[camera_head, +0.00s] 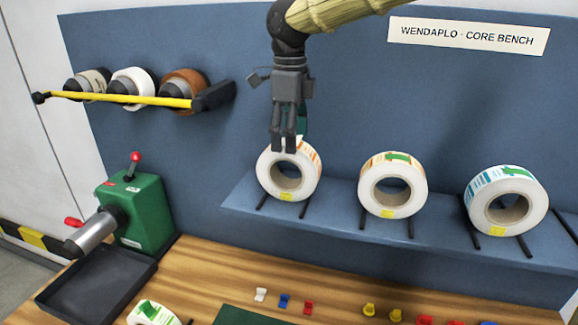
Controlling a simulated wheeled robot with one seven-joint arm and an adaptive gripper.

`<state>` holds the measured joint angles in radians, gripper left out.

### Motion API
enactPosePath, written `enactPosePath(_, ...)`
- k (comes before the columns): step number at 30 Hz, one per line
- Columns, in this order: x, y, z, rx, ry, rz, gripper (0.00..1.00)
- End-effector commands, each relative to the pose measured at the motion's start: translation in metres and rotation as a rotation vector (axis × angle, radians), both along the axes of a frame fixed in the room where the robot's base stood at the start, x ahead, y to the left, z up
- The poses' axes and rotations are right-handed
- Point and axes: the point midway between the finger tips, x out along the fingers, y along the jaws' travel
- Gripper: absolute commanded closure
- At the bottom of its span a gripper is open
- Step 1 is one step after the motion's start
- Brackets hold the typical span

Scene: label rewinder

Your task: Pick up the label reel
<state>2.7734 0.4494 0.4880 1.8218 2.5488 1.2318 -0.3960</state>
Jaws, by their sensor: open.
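Three label reels stand upright on a blue shelf (335,226), each between dark rods. The left reel (268,180) has orange-marked labels and a yellow patch. The middle reel (370,187) has orange and green marks. The right reel (480,204) has blue and green marks. Another reel (150,314) with a green mark is cut off at the bottom edge. My gripper (284,146) points down at the top rim of the left reel. Its jaws are open and overlap that rim in the picture; I cannot tell whether they touch it.
A green machine (143,205) with a metal spindle stands left, beside a black tray (95,290). A yellow bar (120,98) fronts several rolls on the wall. Small coloured clips (284,300) lie on the wooden bench (205,272).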

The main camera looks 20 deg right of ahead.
Motion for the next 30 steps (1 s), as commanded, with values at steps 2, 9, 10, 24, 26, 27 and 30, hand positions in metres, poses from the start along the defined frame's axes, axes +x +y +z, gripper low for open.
enactPosePath(2,0.0004,0.0004,-0.0027,0.000,0.000,0.000,0.30)
enactPosePath(9,0.0002,0.0002,-0.0027,0.001,-0.001,0.000,0.40)
enactPosePath(10,0.0002,0.0002,-0.0027,0.001,-0.001,0.000,0.45)
enactPosePath(24,0.0002,0.0010,-0.0028,0.001,0.001,0.001,1.00)
enactPosePath(26,0.0001,0.0010,-0.0030,0.001,0.001,0.001,1.00)
enactPosePath(27,0.0001,0.0010,-0.0031,0.001,0.001,0.001,1.00)
enactPosePath(30,0.0001,0.0010,-0.0029,0.001,0.001,0.002,1.00)
